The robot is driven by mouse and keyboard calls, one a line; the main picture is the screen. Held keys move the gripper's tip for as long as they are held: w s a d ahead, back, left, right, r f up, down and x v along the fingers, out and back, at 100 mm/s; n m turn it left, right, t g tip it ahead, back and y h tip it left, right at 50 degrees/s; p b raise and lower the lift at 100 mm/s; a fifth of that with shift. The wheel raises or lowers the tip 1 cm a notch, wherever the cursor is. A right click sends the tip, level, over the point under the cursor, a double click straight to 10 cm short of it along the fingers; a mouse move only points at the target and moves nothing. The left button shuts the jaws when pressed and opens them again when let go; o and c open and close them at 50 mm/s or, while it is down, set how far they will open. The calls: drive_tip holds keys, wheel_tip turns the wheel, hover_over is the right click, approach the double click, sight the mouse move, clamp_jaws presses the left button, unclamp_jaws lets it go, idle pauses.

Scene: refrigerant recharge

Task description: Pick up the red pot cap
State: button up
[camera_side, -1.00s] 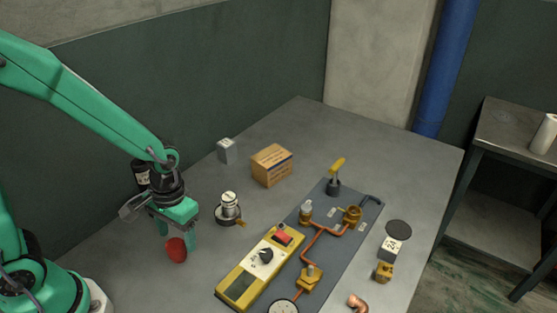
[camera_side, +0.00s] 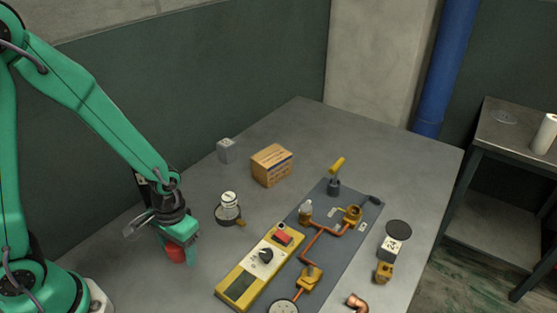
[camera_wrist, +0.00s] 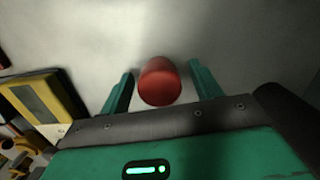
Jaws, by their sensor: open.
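The red pot cap (camera_side: 175,256) is a short red cylinder on the grey table at the near left in the side view. It is partly hidden there by my gripper (camera_side: 178,258). In the wrist view the cap (camera_wrist: 160,82) lies between the two green fingers of my gripper (camera_wrist: 160,88), with a gap showing on both sides. The fingers are open and reach down around the cap, one on each side.
A yellow meter box (camera_side: 258,268) stands to the right of my gripper. A small white-topped canister (camera_side: 229,203) is behind it. A cardboard box (camera_side: 271,166) and a grey block (camera_side: 226,150) are further back. A dark board (camera_side: 318,262) carries copper piping (camera_side: 318,237).

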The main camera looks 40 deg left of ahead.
drive_tip(key=c, duration=1)
drive_tip(key=shift+r, duration=0.2)
drive_tip(key=shift+c, duration=0.2)
drive_tip(key=shift+r, duration=1.8)
drive_tip(key=s+d+r, duration=0.2)
drive_tip(key=d, duration=0.1)
drive_tip(key=s+d+r, duration=0.2)
drive_tip(key=s+d, duration=0.1)
drive_tip(key=s+d+r, duration=0.2)
drive_tip(key=r, duration=0.1)
drive_tip(key=shift+s+d, duration=0.3)
drive_tip(key=shift+d, duration=0.1)
drive_tip(key=shift+c, duration=0.2)
